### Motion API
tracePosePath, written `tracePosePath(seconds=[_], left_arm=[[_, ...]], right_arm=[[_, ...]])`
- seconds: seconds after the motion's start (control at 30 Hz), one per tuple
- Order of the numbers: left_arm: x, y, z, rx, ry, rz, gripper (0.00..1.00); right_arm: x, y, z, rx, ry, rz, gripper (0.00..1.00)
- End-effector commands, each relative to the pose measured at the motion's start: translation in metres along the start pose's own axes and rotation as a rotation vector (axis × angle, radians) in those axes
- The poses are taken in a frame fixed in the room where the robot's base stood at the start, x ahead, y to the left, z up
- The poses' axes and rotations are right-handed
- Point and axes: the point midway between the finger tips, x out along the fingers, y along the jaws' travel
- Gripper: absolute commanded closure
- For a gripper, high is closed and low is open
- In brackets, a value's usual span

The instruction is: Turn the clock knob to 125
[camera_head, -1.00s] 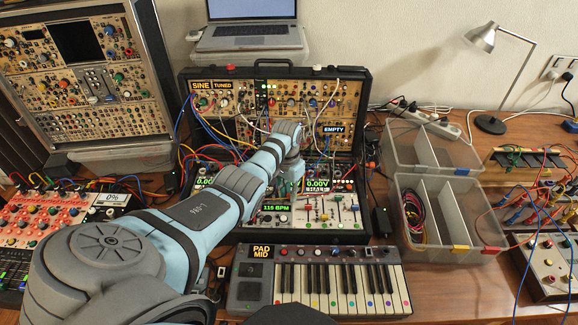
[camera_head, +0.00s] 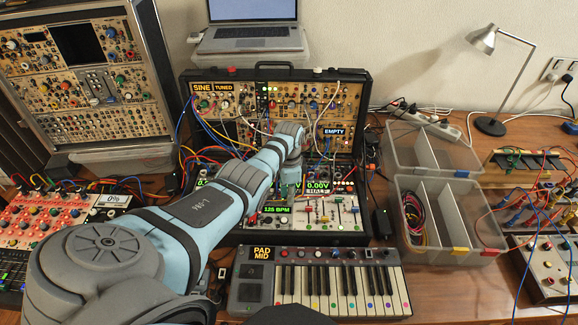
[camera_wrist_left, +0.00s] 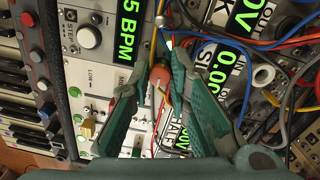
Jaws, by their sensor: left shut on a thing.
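The clock display (camera_head: 277,209) reads 125 BPM in green on the synth case in the head view. In the left wrist view the end of the BPM display (camera_wrist_left: 130,30) shows sideways. My left gripper (camera_head: 290,186) reaches down onto the case's lower panel, just above and right of the display. In the left wrist view its teal fingers (camera_wrist_left: 155,76) stand either side of the clock knob (camera_wrist_left: 160,74), which has a reddish cap, and are shut on it. The fingers partly hide the knob; in the head view the wrist hides it. My right gripper is not in view.
Patch cables (camera_wrist_left: 268,62) hang close beside the fingers. A small keyboard (camera_head: 335,283) lies in front of the case. Clear divided bins (camera_head: 446,205) stand to the right, and a laptop (camera_head: 250,28) stands behind. Bare desk shows at the front right.

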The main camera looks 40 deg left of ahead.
Motion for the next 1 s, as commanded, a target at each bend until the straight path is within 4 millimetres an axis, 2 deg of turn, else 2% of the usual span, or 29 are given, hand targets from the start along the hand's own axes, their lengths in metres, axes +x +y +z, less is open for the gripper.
tracePosePath(seconds=[0.43, 0.47, 0.5, 0.83, 1.0], left_arm=[[0.001, 0.002, -0.002, 0.014, 0.005, 0.003, 1.00], [0.001, 0.002, -0.003, 0.014, 0.005, 0.003, 0.81], [0.001, 0.002, -0.002, 0.013, 0.005, 0.003, 0.75], [-0.001, 0.000, 0.000, 0.010, 0.002, 0.002, 0.74], [-0.023, -0.001, 0.000, 0.010, 0.004, -0.002, 0.74]], right_arm=[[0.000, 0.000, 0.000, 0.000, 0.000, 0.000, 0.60], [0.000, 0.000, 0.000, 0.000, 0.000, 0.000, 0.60], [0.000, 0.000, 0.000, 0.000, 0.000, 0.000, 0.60], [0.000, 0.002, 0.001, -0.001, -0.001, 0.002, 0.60], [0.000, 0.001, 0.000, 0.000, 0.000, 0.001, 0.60]])
